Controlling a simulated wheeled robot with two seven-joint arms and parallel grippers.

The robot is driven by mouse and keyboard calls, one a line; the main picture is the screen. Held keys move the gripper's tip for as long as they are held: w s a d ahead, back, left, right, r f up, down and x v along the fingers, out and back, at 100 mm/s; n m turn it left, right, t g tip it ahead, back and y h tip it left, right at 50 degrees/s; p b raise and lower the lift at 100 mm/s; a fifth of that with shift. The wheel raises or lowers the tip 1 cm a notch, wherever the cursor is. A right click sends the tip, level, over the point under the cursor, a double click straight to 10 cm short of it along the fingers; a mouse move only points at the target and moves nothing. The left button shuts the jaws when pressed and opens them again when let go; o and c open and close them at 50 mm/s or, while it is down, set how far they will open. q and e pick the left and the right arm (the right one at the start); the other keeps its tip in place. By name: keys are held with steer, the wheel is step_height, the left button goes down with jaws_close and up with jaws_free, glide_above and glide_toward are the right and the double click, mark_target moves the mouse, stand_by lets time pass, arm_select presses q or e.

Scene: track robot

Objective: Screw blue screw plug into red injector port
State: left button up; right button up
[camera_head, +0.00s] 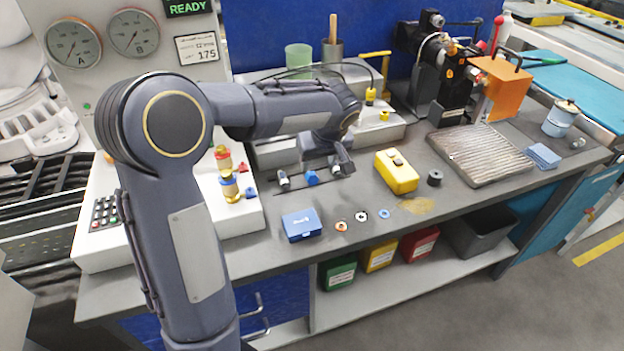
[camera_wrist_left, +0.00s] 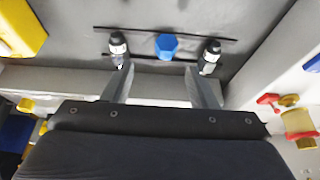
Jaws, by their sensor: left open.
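The blue screw plug (camera_head: 311,178) lies on the grey bench, between two small dark-and-silver cylinders. In the left wrist view the plug (camera_wrist_left: 166,46) is beyond and between the fingertips. My left gripper (camera_head: 323,164) is open above and behind the plug; in its wrist view the fingers (camera_wrist_left: 160,72) are spread with nothing between them. A stacked red and yellow fitting (camera_head: 223,160) with a red handle stands on the white machine at left, apart from the gripper; it looks like the red injector port. A similar blue and yellow fitting (camera_head: 230,187) is just below it. My right gripper is not in view.
A blue box (camera_head: 301,225) and several small rings lie in front. A yellow case (camera_head: 396,171), a black cylinder (camera_head: 434,178) and a ribbed tray (camera_head: 482,154) are to the right. The gauge panel (camera_head: 105,40) and white machine border the left side.

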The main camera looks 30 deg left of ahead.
mark_target(312, 174)
arm_select(q)
steer(key=x, duration=0.7)
steer(key=shift+s+a+p, duration=0.3)
steer(key=shift+p, duration=0.05)
steer(key=c, duration=1)
steer(key=shift+r, duration=0.1)
